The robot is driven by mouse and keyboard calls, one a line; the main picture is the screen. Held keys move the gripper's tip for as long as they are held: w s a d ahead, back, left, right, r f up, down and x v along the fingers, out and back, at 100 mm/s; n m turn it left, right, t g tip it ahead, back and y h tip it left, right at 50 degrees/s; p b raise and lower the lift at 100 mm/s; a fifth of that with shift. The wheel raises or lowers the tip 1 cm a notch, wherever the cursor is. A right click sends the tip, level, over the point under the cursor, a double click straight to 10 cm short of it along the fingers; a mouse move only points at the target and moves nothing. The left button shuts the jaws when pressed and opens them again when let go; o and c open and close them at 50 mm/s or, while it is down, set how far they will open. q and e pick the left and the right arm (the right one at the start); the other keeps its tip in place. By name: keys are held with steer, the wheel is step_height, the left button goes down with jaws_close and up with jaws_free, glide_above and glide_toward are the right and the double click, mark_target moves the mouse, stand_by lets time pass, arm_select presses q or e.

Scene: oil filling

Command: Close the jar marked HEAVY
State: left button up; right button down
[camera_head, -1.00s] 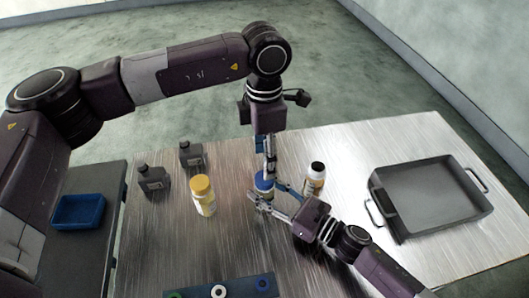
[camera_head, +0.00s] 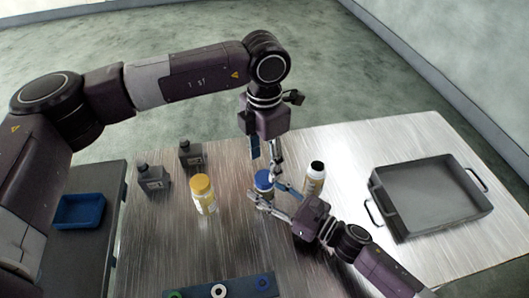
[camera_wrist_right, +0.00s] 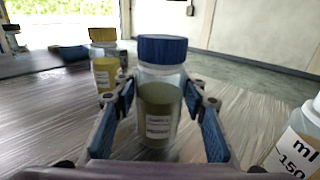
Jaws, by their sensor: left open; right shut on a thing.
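A clear jar with a blue lid (camera_head: 264,176) stands upright on the metal table. In the right wrist view the jar (camera_wrist_right: 158,105) holds dark olive contents; its label is too small to read surely. The blue lid (camera_wrist_right: 162,49) sits level on its top. My right gripper (camera_head: 267,194) is shut around the jar's body, one finger on each side. My left gripper (camera_head: 266,157) is open and empty just above the lid, fingers pointing down. A second jar with a yellow lid (camera_head: 203,192) stands to the left and also shows in the right wrist view (camera_wrist_right: 106,72).
A white bottle with a dark cap (camera_head: 315,179) stands close to the right of the held jar. Two dark bottles (camera_head: 153,178) stand at the back left. A grey metal tray (camera_head: 379,190) is at right. A blue strip with coloured rings (camera_head: 240,288) lies at the front.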

mark_target(264, 176)
arm_select(q)
steer(key=shift+f, duration=2.75)
steer(key=c, duration=1.3)
steer(key=o, duration=1.4)
step_height(264, 176, up, 12)
